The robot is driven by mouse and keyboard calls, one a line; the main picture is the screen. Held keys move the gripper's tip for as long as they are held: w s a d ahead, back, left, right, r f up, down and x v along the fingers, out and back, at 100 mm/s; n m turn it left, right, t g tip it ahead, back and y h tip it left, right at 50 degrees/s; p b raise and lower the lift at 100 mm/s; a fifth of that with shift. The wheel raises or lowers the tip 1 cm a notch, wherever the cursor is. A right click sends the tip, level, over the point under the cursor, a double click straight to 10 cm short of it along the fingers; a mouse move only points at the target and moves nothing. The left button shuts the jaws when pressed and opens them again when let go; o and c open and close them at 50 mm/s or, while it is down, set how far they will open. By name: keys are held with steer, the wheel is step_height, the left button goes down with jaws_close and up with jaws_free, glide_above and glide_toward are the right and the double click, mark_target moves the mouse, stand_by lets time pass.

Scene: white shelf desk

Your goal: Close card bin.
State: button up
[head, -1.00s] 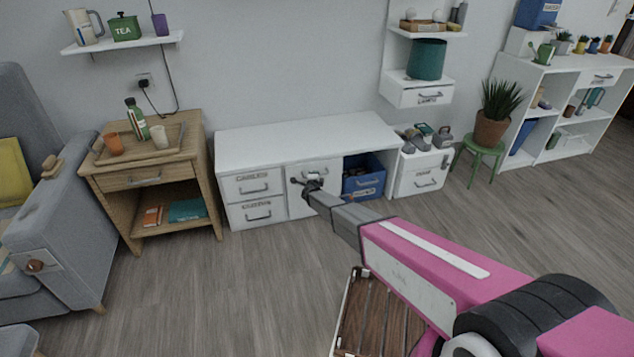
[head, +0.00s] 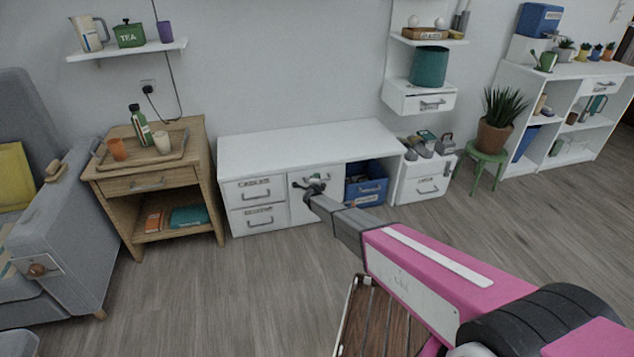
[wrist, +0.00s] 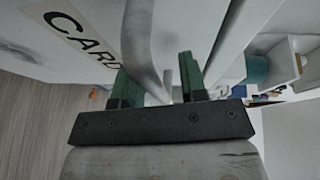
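The card bin (head: 303,208) is the white front in the middle of the low white desk, left of the open compartment. In the wrist view its front (wrist: 190,22) carries a label whose visible letters read "CARD". A grey bar handle (wrist: 138,45) on this front passes between the two green fingers of my gripper (wrist: 155,85). The fingers are apart, with a gap beside the bar; I cannot tell whether one touches it. In the head view my gripper (head: 314,187) is at the bin's handle and hides part of the front. How far the bin stands out is unclear.
Two labelled drawers (head: 253,202) are left of the bin. A blue crate (head: 366,189) sits in the open compartment to the right. A small white cabinet (head: 424,182) stands farther right. A slatted wooden piece (head: 372,320) lies below my arm. The floor before the desk is mostly clear.

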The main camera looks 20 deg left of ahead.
steer(key=shift+s, duration=0.1)
steer(key=s+d+r, duration=0.1)
steer(key=s, duration=0.9)
steer(key=shift+s+d+r, duration=0.15)
steer(key=shift+s+d, duration=0.05)
steer(key=shift+d, duration=0.1)
steer(key=s+d+r+n+g+y, duration=0.1)
steer(key=s+d+r+n+g, duration=0.2)
steer(key=d, duration=0.4)
steer(key=d+r+n+g+y, duration=0.15)
steer(key=d+r+n, duration=0.25)
steer(key=d, duration=0.4)
steer(key=s+d+r+n+g, duration=0.2)
steer(key=d+r+n, duration=0.15)
steer(key=d, duration=0.35)
steer(key=s+d+r+n+g+h, duration=0.1)
steer(key=s+d+r+g, duration=0.2)
steer(key=s+d, duration=0.5)
steer(key=s+d+r+n+g+h, duration=0.2)
steer(key=s+d, duration=0.6)
steer(key=d, duration=0.4)
steer(key=s+d+r+n+g+h, duration=0.2)
steer(key=s+d+r+g, duration=0.2)
steer(key=s+d, duration=0.4)
steer(key=shift+s+d+r+g, duration=0.2)
steer(key=shift+d+g, duration=0.25)
steer(key=shift+d, duration=0.75)
